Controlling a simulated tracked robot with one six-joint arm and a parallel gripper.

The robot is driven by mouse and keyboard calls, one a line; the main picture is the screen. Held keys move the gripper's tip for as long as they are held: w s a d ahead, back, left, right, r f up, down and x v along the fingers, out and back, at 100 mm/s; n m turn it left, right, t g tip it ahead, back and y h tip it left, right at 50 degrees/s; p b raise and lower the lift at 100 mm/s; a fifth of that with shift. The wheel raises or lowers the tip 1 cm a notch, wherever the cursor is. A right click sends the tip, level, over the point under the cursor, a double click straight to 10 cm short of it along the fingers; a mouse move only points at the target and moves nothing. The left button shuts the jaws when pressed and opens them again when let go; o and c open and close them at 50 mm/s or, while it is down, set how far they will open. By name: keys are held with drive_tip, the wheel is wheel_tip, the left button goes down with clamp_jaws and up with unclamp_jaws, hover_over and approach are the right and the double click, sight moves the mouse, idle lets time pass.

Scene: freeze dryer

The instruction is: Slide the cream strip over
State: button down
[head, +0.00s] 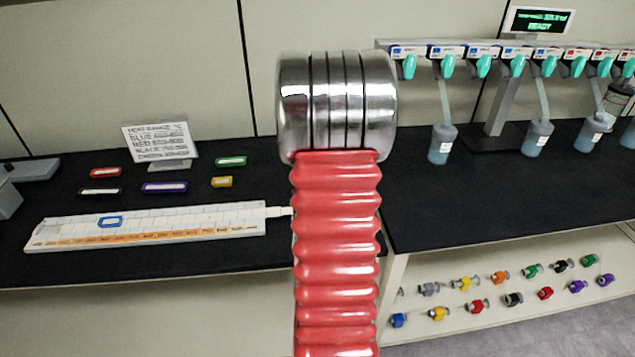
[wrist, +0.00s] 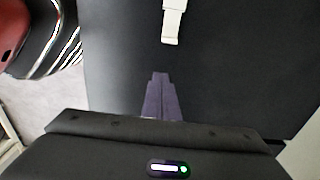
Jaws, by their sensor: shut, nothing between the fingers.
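A long white slide-rule-like board (head: 150,228) lies on the black bench at the left in the head view. It has an orange printed band along its near edge and a blue-framed cursor (head: 110,221) near its left part. The cream strip (head: 277,211) juts out of the board's right end, and my arm hides what lies beyond. In the wrist view the pale end of the strip (wrist: 172,22) reaches down from the top edge. My gripper (wrist: 160,76) is shut and empty, its tips just below and slightly left of the strip's end, apart from it in the picture.
Several coloured labelled blocks (head: 165,187) and a printed heat-range card (head: 160,142) stand behind the board. A dryer manifold with teal valves (head: 445,67) and hanging flasks (head: 442,143) is at the right. Coloured fittings (head: 465,283) sit on a lower shelf.

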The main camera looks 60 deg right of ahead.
wheel_tip(320, 180, down, 4)
drive_tip(key=shift+f, duration=0.2)
drive_tip(key=shift+w+a+f, duration=0.1)
drive_tip(key=shift+w+a, duration=0.9)
drive_tip(key=shift+w, duration=0.15)
drive_tip(key=shift+w+a, duration=0.35)
